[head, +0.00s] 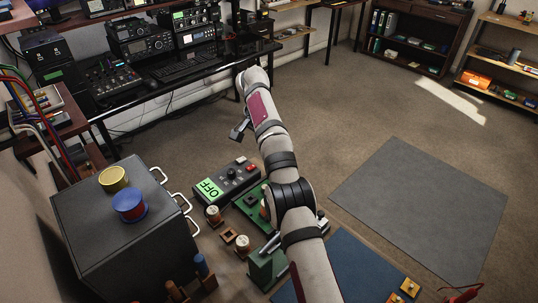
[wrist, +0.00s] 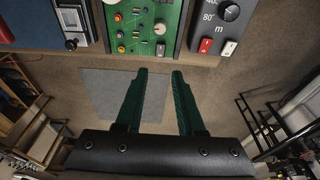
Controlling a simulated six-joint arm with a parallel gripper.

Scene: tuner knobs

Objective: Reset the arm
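My arm reaches up from the bottom of the head view, and its end, my gripper (head: 240,131), hangs over the floor beyond the tuner panel. In the wrist view the two green fingers of my gripper (wrist: 160,74) are apart with nothing between them. The tuner panel (head: 227,181) has a lit green display reading OFF, a dark knob and a red switch. In the wrist view its dial and switches show at the upper right (wrist: 226,28). A green circuit board (wrist: 145,25) lies beside it, partly hidden by my arm in the head view.
A dark cabinet (head: 112,228) with yellow and blue spools stands at left. Copper coils (head: 214,215) sit near the panel. A blue mat (head: 355,265) is at lower right. A radio desk (head: 160,75) is at the back.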

